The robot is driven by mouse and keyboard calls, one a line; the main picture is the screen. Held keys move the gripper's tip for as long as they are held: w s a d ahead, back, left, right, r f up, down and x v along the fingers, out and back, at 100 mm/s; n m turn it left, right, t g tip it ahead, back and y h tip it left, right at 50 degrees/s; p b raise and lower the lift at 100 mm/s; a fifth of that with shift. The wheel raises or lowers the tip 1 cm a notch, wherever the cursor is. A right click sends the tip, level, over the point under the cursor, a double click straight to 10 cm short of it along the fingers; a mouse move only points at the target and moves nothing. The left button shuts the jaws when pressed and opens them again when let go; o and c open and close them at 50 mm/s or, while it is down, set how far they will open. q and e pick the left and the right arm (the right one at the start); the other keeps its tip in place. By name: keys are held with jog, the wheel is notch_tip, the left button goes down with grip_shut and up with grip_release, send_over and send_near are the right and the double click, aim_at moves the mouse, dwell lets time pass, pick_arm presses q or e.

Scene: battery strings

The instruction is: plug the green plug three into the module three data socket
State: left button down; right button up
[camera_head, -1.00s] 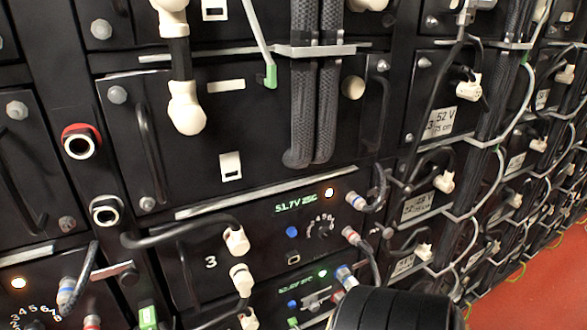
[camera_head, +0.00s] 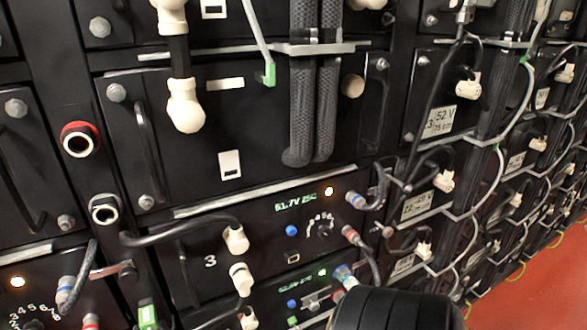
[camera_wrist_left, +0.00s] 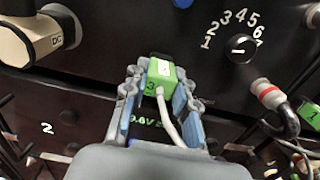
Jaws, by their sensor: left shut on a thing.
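The green plug three (camera_wrist_left: 162,72), marked 3, is held in the fingers of my left gripper (camera_wrist_left: 160,88) in the left wrist view. Its white cable runs back between the fingers. Its dark tip points at a black panel; I cannot tell whether it touches a socket there. In the head view, the module marked 3 (camera_head: 205,285) has a small rectangular socket (camera_head: 293,258) below a blue button, and it looks empty. My left gripper's fingers do not show in the head view. My right gripper is in neither view.
In the wrist view, a cream DC connector (camera_wrist_left: 40,40) stands out at left, a dial (camera_wrist_left: 240,45) is at upper right, and a red-banded connector (camera_wrist_left: 270,95) and a green plug marked 1 (camera_wrist_left: 313,118) are at right. Cables (camera_head: 370,260) hang right of module three's dial.

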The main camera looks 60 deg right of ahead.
pick_arm(q)
jog(key=shift+a, duration=0.1)
jog(key=shift+s+a, duration=0.35)
jog(key=shift+s, duration=0.2)
jog(key=shift+p+v, duration=0.35)
jog(key=shift+v, duration=0.5)
jog(key=shift+v, duration=2.5)
jog(key=shift+r, duration=0.1)
